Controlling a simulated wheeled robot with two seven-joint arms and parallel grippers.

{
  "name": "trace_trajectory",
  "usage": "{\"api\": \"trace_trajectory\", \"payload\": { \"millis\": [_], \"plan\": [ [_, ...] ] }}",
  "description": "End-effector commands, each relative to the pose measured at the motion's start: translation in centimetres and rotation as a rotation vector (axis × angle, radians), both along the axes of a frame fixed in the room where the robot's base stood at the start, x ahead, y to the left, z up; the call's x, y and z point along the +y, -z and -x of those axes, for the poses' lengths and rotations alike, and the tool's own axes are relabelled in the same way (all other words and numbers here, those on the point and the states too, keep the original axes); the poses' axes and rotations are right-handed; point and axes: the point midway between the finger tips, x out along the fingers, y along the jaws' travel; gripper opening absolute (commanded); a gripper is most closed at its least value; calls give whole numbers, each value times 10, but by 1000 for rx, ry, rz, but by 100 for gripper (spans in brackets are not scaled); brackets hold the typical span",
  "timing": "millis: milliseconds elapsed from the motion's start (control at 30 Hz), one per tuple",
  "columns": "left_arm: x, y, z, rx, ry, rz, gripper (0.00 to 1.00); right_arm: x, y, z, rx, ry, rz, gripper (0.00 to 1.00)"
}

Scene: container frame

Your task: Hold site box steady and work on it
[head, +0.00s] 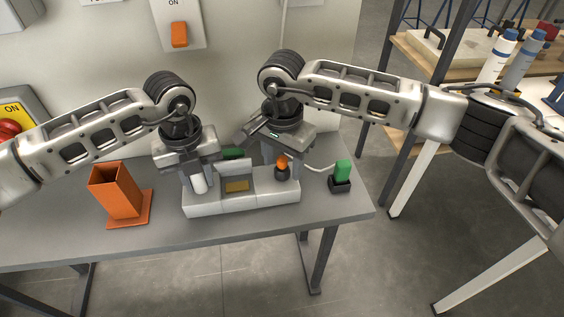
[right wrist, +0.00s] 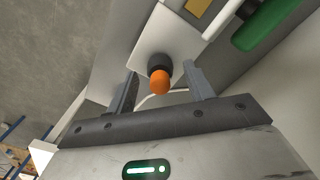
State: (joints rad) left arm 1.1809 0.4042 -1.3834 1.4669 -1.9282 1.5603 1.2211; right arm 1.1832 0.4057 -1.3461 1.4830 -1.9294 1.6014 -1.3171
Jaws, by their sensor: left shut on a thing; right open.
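The site box (head: 240,203), a light grey case, sits on the grey table. A white upright post (head: 199,184) stands at its left end. My left gripper (head: 197,178) comes down over this post and is shut on it. A knob with an orange top and dark base (head: 282,167) stands at the box's right end. My right gripper (head: 280,165) is open above it. In the right wrist view the orange knob (right wrist: 159,80) shows between the spread fingers (right wrist: 161,72), with gaps at both sides. A yellowish panel (head: 237,186) is in the box's middle.
An orange holder (head: 118,195) stands on the table at left. A green plug-like piece (head: 343,171) in a black base, with a white cable, is near the right edge. A green part (head: 233,154) shows behind the box. The table's front strip is clear.

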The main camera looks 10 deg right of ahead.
Motion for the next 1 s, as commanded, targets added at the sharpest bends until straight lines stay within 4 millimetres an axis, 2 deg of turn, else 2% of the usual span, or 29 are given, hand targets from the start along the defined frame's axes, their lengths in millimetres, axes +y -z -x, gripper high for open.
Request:
{"api": "trace_trajectory", "payload": {
  "millis": [133, 400, 467, 567, 600, 1000],
  "plan": [
    [0, -1, -1, -2, -1, 1, 0, 0, 9, 0, -1, -2, 1, 53],
    [0, -1, -1, -2, -1, 1, 0, 0, 10, 0, -1, -2, 1, 53],
    [0, -1, -1, -2, -1, 1, 0, 0, 10, 0, -1, -2, 1, 39],
    [0, -1, -1, -2, -1, 1, 0, 0, 10, 0, -1, -2, 1, 11],
    [0, -1, -1, -2, -1, 1, 0, 0, 10, 0, -1, -2, 1, 7],
    [0, -1, -1, -2, -2, 2, 0, 0, 9, 0, 0, 61, 0, 8]
  ]
}}
